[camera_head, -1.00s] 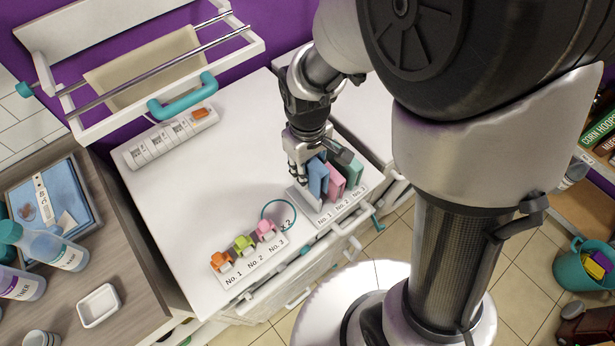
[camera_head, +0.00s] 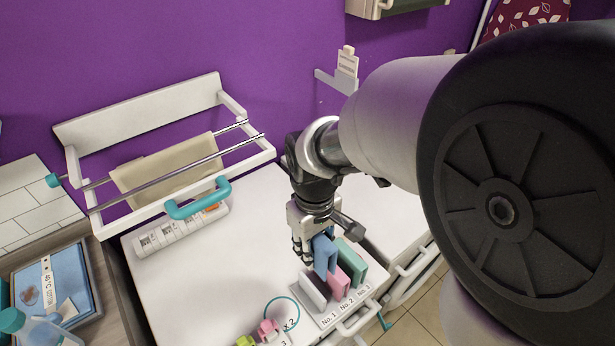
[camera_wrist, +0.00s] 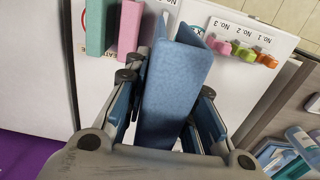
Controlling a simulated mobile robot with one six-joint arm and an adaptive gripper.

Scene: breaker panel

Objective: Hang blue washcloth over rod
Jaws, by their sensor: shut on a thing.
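My gripper (camera_head: 312,246) is shut on the folded blue washcloth (camera_head: 325,254). In the wrist view the blue washcloth (camera_wrist: 170,95) stands between the fingers, folded over. It is raised a little above the holder (camera_head: 340,306), beside the pink cloth (camera_head: 338,284) and the green cloth (camera_head: 351,258). The rack's front rod (camera_head: 180,177) and rear rod (camera_head: 235,127) are at the upper left, apart from the gripper. A beige cloth (camera_head: 165,172) hangs on the rack. The far fingertips are partly hidden by the washcloth.
Colored clips (camera_wrist: 243,52) sit near the front edge. My arm covers the right side.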

